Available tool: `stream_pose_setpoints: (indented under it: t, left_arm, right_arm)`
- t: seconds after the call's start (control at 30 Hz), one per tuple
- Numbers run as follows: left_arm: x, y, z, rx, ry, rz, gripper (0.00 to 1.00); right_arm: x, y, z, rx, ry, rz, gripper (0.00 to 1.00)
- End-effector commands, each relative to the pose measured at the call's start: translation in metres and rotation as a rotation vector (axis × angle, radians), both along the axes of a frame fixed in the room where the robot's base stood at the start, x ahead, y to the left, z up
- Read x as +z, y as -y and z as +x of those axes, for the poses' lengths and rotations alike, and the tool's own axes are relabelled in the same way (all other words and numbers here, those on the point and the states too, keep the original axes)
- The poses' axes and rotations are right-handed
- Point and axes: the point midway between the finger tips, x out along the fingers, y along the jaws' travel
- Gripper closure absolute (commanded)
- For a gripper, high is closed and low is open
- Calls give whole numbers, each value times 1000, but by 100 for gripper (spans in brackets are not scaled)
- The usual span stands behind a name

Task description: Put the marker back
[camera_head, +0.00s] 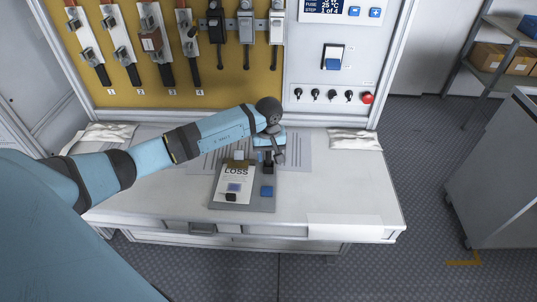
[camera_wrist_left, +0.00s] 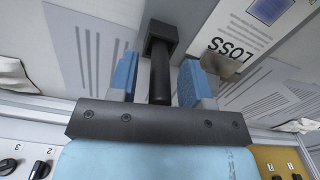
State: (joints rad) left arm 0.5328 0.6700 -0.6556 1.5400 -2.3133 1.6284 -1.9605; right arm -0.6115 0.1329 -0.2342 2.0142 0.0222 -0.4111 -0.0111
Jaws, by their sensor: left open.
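A black marker (camera_wrist_left: 160,80) stands with its end in a square black holder (camera_wrist_left: 160,38), as seen in the left wrist view. In the head view the black holder (camera_head: 268,168) sits at the upper right of a grey board (camera_head: 250,205). My left gripper (camera_head: 268,152) is just above it. In the left wrist view my left gripper (camera_wrist_left: 157,68) is open, with one blue finger on each side of the marker and gaps between. My right gripper is not in view.
A fuse panel (camera_head: 130,85) stands behind.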

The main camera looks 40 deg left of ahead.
Motion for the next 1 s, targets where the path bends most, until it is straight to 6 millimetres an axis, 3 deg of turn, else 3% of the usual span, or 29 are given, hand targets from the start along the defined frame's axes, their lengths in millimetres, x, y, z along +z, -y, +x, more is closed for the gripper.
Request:
stream_pose_setpoints:
  t: [0.4,0.67,0.77,0.87,0.9,1.0]
  left_arm:
    - [87,-1,2,-1,7,2,55]
    - [110,3,0,3,1,-15,55]
    - [96,31,-10,33,-16,-126,55]
    - [70,94,-34,136,-75,-391,55]
    - [61,127,-48,216,-126,-542,55]
    - [60,203,-83,498,-332,-938,55]
  right_arm:
    - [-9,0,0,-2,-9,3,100]
    - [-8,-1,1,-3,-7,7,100]
    - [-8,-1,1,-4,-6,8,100]
    - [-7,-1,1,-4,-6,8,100]
    - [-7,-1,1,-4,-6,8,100]
    - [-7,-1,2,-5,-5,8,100]
